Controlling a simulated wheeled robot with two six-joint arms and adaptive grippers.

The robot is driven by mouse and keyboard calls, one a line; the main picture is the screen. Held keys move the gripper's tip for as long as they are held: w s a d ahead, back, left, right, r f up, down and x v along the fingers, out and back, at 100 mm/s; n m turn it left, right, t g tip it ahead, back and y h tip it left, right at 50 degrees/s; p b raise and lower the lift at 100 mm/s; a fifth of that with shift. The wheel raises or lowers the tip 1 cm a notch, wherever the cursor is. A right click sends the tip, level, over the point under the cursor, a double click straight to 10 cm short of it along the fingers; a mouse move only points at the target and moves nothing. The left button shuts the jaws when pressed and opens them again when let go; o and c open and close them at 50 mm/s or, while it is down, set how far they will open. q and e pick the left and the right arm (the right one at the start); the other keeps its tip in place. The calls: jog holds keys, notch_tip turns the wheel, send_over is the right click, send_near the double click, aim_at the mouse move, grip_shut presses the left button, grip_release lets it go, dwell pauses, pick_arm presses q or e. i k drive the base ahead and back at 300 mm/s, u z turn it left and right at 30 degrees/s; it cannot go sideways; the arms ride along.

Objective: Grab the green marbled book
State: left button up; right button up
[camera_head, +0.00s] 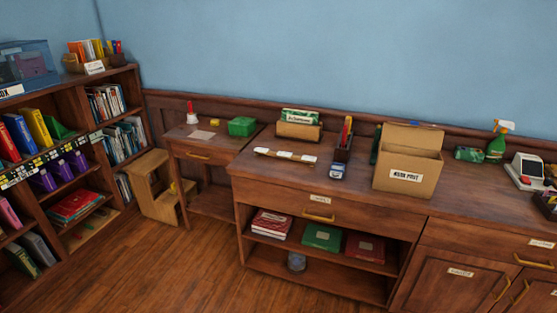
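No book can be picked out for certain as the green marbled one. A dark green book-like item with mottled sides (468,153) lies on the long counter at the right, beside a green spray bottle (496,146). A green book (322,237) with a small light label lies flat on the open shelf below the counter. A narrow dark green edge (376,145) shows beside the cardboard box, which hides the rest. Neither of my grippers is in view.
The cardboard box (406,178) stands open on the long counter (270,177). A pen holder (344,146) and a small jar (337,171) stand left of it. A bookcase (92,138) and wooden step stool (152,190) are at left. The wooden floor (190,265) in front is clear.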

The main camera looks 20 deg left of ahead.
aim_at(288, 115)
jog(key=u, duration=0.6)
jog(key=i, duration=0.65)
jog(key=u, duration=0.85)
jog(key=i, duration=1.15)
jog(key=z, duration=0.8)
jog(key=i, duration=0.75)
jog(key=z, duration=0.65)
